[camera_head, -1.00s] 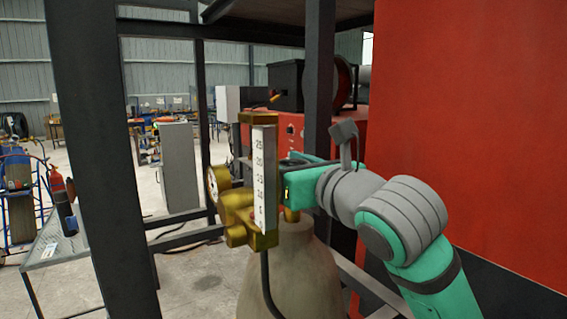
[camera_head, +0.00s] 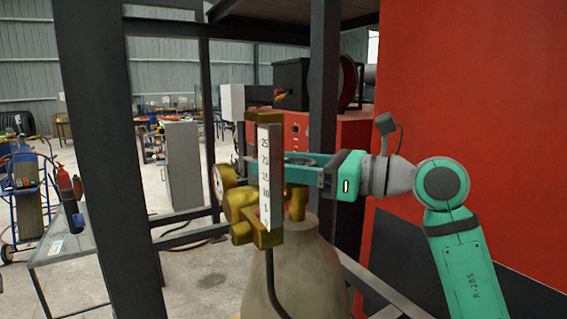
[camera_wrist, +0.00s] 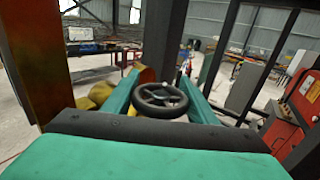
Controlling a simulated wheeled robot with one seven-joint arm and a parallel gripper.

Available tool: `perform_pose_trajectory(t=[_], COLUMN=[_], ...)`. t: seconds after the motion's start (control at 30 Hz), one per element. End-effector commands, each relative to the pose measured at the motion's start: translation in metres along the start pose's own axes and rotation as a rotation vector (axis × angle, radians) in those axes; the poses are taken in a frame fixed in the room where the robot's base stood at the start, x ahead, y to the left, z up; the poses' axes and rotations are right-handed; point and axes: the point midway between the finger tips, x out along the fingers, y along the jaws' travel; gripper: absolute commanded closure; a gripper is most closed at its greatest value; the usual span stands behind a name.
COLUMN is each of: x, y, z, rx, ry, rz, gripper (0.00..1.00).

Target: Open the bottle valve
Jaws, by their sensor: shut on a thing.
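The gas bottle (camera_head: 296,278) stands upright in the head view. A brass regulator (camera_head: 243,204) with a white flow scale (camera_head: 269,178) sits at its top, left of my gripper. The valve's round black handwheel (camera_wrist: 160,98) shows clearly in the wrist view, lying between my two green fingers. My gripper (camera_head: 300,166) reaches in from the right at the bottle's top, and its fingers are shut on the handwheel from both sides. In the head view the wheel is only a dark rim at the fingers, and the scale partly hides the fingertips.
A dark steel post (camera_head: 112,160) stands at the left and a thinner post (camera_head: 323,110) behind the bottle. A large red panel (camera_head: 470,110) fills the right side. A black hose (camera_head: 270,280) hangs from the regulator in front of the bottle.

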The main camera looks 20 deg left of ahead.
Motion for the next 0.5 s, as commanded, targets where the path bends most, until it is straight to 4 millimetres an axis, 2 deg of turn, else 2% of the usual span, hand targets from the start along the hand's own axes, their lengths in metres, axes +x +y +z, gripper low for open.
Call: perform_pose_trajectory(t=[0.5], x=[-0.001], y=[0.018], z=[0.001], rx=[0.001], ry=[0.000], rz=[0.496], gripper=[0.70])
